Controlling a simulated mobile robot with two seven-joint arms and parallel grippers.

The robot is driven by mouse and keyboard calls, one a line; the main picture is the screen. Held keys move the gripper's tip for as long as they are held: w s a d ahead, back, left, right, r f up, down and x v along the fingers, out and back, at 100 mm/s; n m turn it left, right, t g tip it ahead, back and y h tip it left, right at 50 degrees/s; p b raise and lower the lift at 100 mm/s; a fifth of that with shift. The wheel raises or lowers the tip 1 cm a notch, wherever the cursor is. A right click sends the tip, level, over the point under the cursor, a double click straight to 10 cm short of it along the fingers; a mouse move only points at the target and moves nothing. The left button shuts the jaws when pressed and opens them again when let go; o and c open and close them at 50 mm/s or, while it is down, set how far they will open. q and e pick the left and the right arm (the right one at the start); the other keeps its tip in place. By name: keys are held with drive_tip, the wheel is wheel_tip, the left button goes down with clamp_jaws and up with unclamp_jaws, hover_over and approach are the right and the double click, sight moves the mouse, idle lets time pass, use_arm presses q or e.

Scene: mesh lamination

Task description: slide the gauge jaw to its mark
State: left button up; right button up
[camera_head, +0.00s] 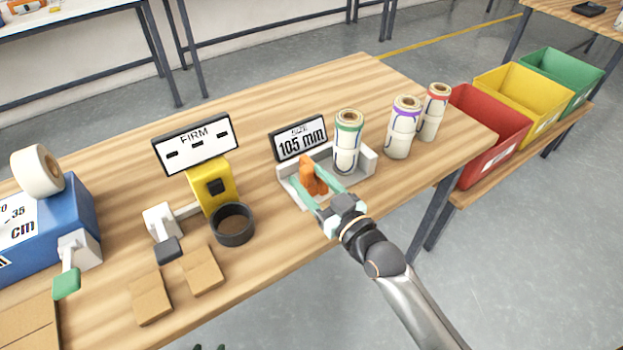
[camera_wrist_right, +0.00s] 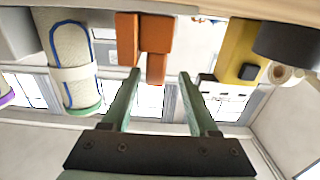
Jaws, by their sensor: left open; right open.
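The orange gauge jaw (camera_head: 312,180) stands in the grey gauge tray (camera_head: 368,161), left of a wrapped roll with a green band (camera_head: 346,145). A gap shows between jaw and roll. A sign (camera_head: 299,138) behind the gauge reads 105 mm. My right gripper (camera_head: 307,174) is open, its green fingers on either side of the jaw. In the right wrist view, the jaw's lower tab (camera_wrist_right: 156,70) lies between the fingertips (camera_wrist_right: 158,76); contact cannot be told. The mark is not discernible. My left gripper (camera_head: 209,347) shows only as dark fingertips at the bottom edge, apart and empty.
Two more rolls (camera_head: 402,128) (camera_head: 433,112) stand right of the gauge. A yellow device (camera_head: 211,187) with a FIRM sign (camera_head: 196,143), a black ring (camera_head: 233,225) and brown pads (camera_head: 201,270) lie left. Red, yellow and green bins (camera_head: 488,135) stand beyond the right table edge.

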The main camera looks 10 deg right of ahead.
drive_tip(key=v, duration=1.2)
drive_tip(key=shift+s, duration=0.25)
drive_tip(key=shift+d, duration=0.1)
drive_tip(key=s+f+m+g+h+p, duration=0.1)
drive_tip(key=s+f+g+h+p, duration=0.1)
drive_tip(key=f, duration=0.6)
drive_tip(key=s+d+f+m+g+h+p, duration=0.1)
drive_tip(key=s+f+g+h+p, duration=0.1)
drive_tip(key=s+f+g+p, duration=0.3)
drive_tip(key=s+f, duration=0.3)
drive_tip(key=shift+f+g, duration=0.3)
drive_tip(key=shift+g, duration=0.1)
